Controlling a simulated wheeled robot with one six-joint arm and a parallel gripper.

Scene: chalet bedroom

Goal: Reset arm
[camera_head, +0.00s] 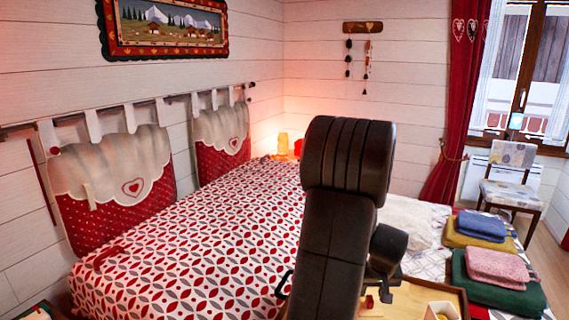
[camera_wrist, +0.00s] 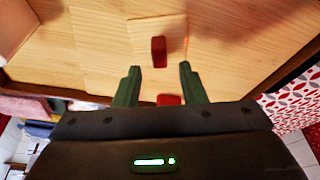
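My gripper (camera_wrist: 160,68) shows in the wrist view with its two dark green fingers spread apart and nothing gripped between the tips. Beyond the fingertips, a small red object (camera_wrist: 158,52) lies on a pale square piece on a light wooden surface. A second red piece (camera_wrist: 168,99) shows between the finger bases, partly hidden by the gripper body.
A wooden tray (camera_head: 412,297) holding a small pale container (camera_head: 441,311) is beside my arm. The patterned bed (camera_head: 215,240) fills the left and middle. Folded towels (camera_head: 497,268) are stacked at right. A chair (camera_head: 512,190) stands by the window.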

